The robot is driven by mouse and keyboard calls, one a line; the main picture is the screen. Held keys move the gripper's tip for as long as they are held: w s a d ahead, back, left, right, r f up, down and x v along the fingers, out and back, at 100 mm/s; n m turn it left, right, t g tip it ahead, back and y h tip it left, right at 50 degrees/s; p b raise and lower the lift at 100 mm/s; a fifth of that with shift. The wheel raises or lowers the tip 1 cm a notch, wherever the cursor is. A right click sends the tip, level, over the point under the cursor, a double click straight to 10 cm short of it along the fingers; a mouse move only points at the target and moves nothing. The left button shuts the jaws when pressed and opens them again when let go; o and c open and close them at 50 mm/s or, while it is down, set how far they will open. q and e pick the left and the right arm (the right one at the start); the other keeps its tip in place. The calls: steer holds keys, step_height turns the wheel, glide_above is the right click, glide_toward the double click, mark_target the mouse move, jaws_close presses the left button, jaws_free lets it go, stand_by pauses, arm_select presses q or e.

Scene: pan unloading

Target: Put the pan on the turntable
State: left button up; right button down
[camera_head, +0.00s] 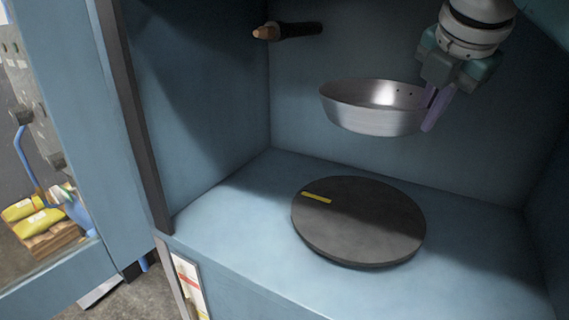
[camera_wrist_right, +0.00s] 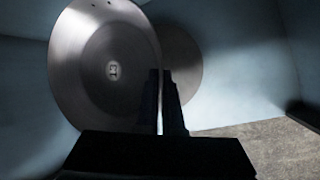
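The silver metal pan (camera_head: 365,118) hangs in the air inside the blue cabinet, above and behind the turntable, roughly level with a slight tilt. My right gripper (camera_head: 434,108) comes down from the upper right and is shut on the pan's right rim. The round dark grey turntable (camera_head: 360,225) lies on the cabinet floor, bare, with a yellow mark near its back left edge. In the right wrist view the gripper fingers (camera_wrist_right: 163,100) stand close together beside a large round metal surface, seemingly the pan (camera_wrist_right: 85,60). My left gripper is not in view.
A dark nozzle with an orange-brown tip (camera_head: 285,31) sticks out at the upper back. Blue cabinet walls close in the left, back and right sides. A blue door frame (camera_head: 60,150) stands open at the left. The cabinet floor around the turntable is clear.

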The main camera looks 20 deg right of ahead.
steer(key=shift+x, duration=0.8)
step_height(320, 180, down, 15)
steer(key=shift+a+r+b, duration=0.1)
steer(key=shift+b, duration=0.55)
step_height(320, 180, down, 4)
steer(key=shift+r+b, duration=0.25)
steer(key=shift+b, duration=0.25)
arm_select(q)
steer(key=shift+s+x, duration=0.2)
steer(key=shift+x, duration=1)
arm_select(e)
steer(key=shift+f, duration=0.15)
